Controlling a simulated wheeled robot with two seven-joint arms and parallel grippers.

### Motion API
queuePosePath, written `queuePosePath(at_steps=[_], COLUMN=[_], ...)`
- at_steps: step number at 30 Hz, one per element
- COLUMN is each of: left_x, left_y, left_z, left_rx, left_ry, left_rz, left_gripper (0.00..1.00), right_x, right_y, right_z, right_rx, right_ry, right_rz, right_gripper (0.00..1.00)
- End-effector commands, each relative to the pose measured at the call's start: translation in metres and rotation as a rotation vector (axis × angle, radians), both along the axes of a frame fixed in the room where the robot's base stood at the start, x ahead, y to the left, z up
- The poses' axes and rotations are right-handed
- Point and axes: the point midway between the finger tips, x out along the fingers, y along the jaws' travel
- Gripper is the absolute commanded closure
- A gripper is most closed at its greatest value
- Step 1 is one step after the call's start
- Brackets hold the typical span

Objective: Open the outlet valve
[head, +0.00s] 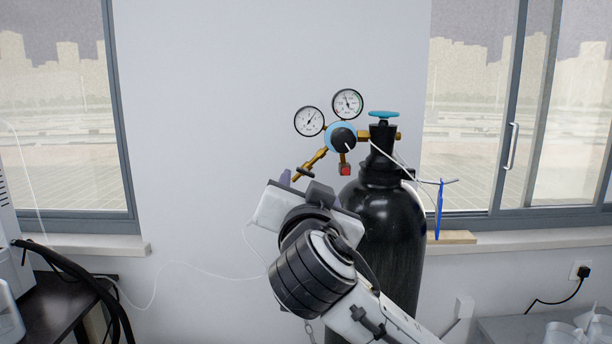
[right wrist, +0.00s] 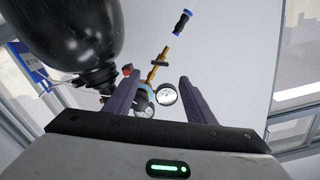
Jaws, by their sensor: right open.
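A black gas cylinder (head: 385,225) stands upright by the wall, with a teal handwheel (head: 383,114) on top. Its regulator has a blue body, a black knob (head: 343,138) and two round gauges (head: 347,103). A brass outlet branch (head: 313,161) slopes down-left from the regulator; a small black outlet valve piece seems to sit on it (right wrist: 160,64). My right gripper (right wrist: 160,80) is open and empty. In the head view it is just below the brass branch, its fingers partly hidden by my wrist. In the right wrist view the branch shows beyond and between the fingertips. My left gripper is out of view.
A red cap (head: 345,171) hangs under the regulator, close to my right gripper. White tubing (head: 170,270) runs along the wall. A blue tag (head: 439,210) hangs right of the cylinder. Windows flank the wall. The wall area left of the regulator is clear.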

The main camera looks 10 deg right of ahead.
Motion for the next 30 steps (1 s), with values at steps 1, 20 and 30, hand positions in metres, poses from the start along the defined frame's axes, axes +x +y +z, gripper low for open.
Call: queuePosePath(at_steps=[1,20,30], left_x=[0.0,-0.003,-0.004], left_y=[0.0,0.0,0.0], left_z=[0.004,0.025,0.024], left_rx=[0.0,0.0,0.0], left_ry=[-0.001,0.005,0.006], left_rz=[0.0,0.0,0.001], left_gripper=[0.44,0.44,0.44], right_x=[0.008,0.091,0.092], right_y=[-0.003,-0.019,-0.019], right_z=[0.002,0.0,-0.001], right_rx=[-0.004,-0.002,-0.001], right_ry=[0.001,0.002,0.003], right_rz=[-0.004,0.001,0.001], right_gripper=[0.5,0.5,0.65])
